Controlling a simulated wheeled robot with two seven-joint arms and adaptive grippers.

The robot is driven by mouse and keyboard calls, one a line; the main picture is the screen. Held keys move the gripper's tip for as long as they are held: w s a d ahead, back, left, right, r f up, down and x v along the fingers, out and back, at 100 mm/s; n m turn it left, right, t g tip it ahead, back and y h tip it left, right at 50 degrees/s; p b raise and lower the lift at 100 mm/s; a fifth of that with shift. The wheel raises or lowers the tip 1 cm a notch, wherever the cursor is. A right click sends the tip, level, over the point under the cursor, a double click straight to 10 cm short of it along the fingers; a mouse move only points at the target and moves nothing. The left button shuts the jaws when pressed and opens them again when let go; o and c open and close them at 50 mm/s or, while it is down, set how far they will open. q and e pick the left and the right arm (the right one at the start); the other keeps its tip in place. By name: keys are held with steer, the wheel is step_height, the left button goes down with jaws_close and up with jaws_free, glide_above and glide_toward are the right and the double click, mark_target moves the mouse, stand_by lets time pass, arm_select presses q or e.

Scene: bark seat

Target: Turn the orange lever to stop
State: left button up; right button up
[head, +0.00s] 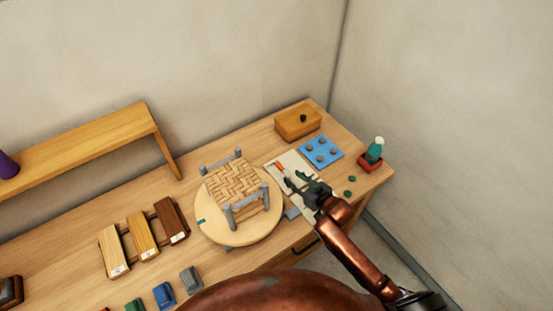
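The orange lever (279,165) shows as a small orange-red piece on a pale flat panel (296,161), to the right of the woven seat. My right gripper (291,180) is over the lower part of this panel, just below the lever in the picture. Its dark fingers look spread apart with nothing seen between them. Whether a finger touches the lever cannot be told at this size. The gripper hides part of the panel, and any stop mark is too small to read. My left gripper is not in view.
A small stool with a woven seat (233,181) stands on a round turntable (212,230). A blue board (320,152), a wooden box (297,122) and a green bottle in a red tray (370,164) lie beyond. Wood samples (143,234) and small coloured blocks (164,295) are at left.

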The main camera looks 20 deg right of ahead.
mark_target(283, 169)
steer(key=shift+w+f, duration=0.15)
steer(key=shift+w, duration=0.8)
steer(key=x, duration=0.6)
steer(key=shift+a, duration=0.35)
steer(key=shift+w, duration=0.4)
steer(key=c, duration=0.8)
jaws_close()
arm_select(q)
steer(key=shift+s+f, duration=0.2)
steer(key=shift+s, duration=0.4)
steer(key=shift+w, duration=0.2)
